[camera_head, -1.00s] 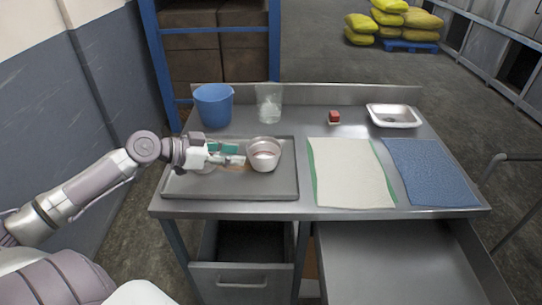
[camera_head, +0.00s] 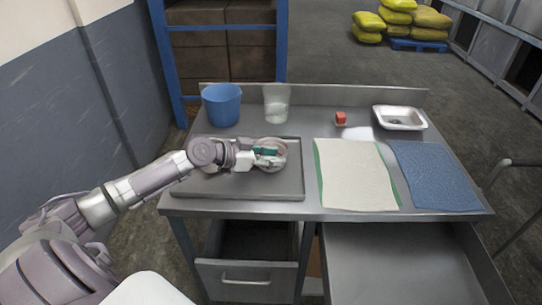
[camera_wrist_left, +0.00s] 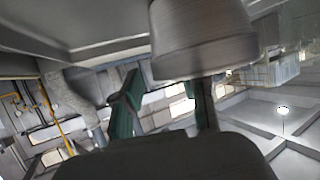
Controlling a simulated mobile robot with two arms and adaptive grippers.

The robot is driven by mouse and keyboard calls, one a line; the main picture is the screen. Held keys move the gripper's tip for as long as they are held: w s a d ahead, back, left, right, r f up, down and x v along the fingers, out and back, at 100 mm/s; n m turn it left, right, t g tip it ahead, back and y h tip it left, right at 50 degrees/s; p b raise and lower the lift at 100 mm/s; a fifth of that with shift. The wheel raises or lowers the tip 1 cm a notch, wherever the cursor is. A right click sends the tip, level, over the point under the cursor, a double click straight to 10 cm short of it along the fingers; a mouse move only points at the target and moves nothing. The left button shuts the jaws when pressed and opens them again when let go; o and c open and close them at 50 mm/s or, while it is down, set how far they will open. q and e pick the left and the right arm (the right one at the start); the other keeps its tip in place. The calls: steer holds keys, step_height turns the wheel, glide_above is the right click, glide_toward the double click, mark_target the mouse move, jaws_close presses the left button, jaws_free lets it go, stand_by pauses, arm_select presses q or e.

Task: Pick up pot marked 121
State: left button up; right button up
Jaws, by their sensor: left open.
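A metal pot (camera_head: 281,163) stands on the grey tray at the left of the table, mostly hidden behind my left gripper. My left gripper (camera_head: 266,153) is open and low over the tray, with its fingers at the pot. In the left wrist view the pot's side (camera_wrist_left: 203,42) fills the top middle, close beyond the fingers of the gripper (camera_wrist_left: 165,100). I cannot tell whether the fingers touch it. No marking is readable on the pot. My right gripper is not in view.
The grey tray (camera_head: 285,187) has bare room at its front. A blue bucket (camera_head: 221,105) and a clear beaker (camera_head: 276,105) stand behind it. A cream cloth (camera_head: 355,175), a blue mat (camera_head: 433,175), a red block (camera_head: 341,118) and a white dish (camera_head: 400,118) are to the right.

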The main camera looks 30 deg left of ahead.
arm_select(q)
steer(key=shift+x, duration=0.85)
steer(key=shift+c, duration=0.3)
jaws_close()
steer(key=shift+r, duration=0.1)
